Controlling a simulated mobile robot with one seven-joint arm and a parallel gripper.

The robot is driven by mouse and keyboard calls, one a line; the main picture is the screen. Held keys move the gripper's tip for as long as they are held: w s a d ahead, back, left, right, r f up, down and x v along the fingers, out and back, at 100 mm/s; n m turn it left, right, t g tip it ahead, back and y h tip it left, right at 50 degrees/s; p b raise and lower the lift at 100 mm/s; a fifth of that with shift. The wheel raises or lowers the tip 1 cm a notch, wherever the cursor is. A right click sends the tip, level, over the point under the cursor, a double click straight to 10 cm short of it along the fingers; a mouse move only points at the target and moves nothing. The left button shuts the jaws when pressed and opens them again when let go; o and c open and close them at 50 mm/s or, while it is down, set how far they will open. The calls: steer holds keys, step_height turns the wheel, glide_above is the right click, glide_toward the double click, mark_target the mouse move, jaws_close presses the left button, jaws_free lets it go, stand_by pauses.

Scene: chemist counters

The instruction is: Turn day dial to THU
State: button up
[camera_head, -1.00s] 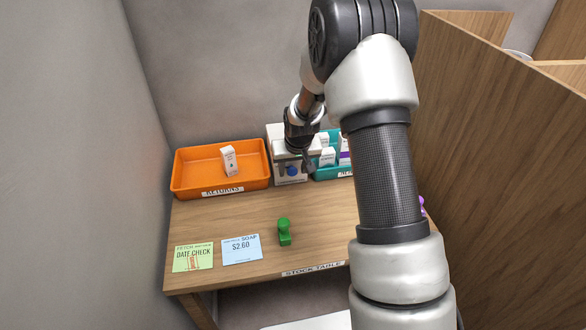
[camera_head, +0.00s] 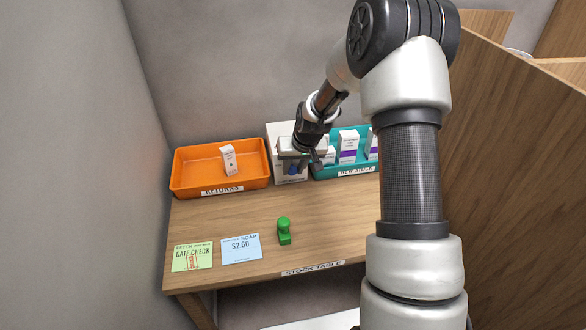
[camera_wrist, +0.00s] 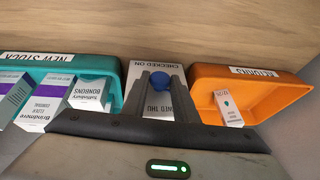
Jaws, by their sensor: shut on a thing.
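The blue day dial (camera_wrist: 158,81) sits on the white box (camera_wrist: 134,72) marked CHECKED ON, between the two trays. In the wrist view, day letters that look like THU show upside down below the dial. My gripper (camera_wrist: 160,84) has one finger on each side of the dial and is shut on it. In the head view my gripper (camera_head: 306,162) is in front of the box's face (camera_head: 280,140) and hides part of it. The dial's pointer is too small to make out.
An orange returns tray (camera_head: 183,183) with a white carton (camera_head: 228,160) stands left. A teal new stock tray (camera_head: 345,172) with several cartons stands right. A green stamp-like object (camera_head: 284,232) and two cards (camera_head: 241,249) lie on the table front. A wooden partition (camera_head: 515,190) rises at right.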

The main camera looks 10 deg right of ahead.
steer(key=y+b, duration=0.1)
steer(key=d+y+b, duration=0.1)
steer(key=y, duration=0.1)
steer(key=f+m+y+b, duration=0.1)
steer(key=shift+d+y, duration=0.15)
steer(key=shift+y, duration=0.25)
steer(key=m+y+b, duration=0.1)
steer(key=y+b, duration=0.2)
steer(key=shift+d+f+t, duration=0.15)
steer(key=shift+t, duration=0.25)
steer(key=y+b, duration=0.2)
steer(key=f+m+y+b, duration=0.1)
steer(key=y+b, duration=0.2)
steer(key=shift+d+t, duration=0.2)
steer(key=shift+t, duration=0.2)
steer(key=shift+m+t+y+b, duration=0.3)
steer(key=shift+m+y+b, duration=0.3)
steer(key=shift+y+b, duration=0.55)
steer(key=shift+a, duration=0.1)
steer(key=o, duration=1)
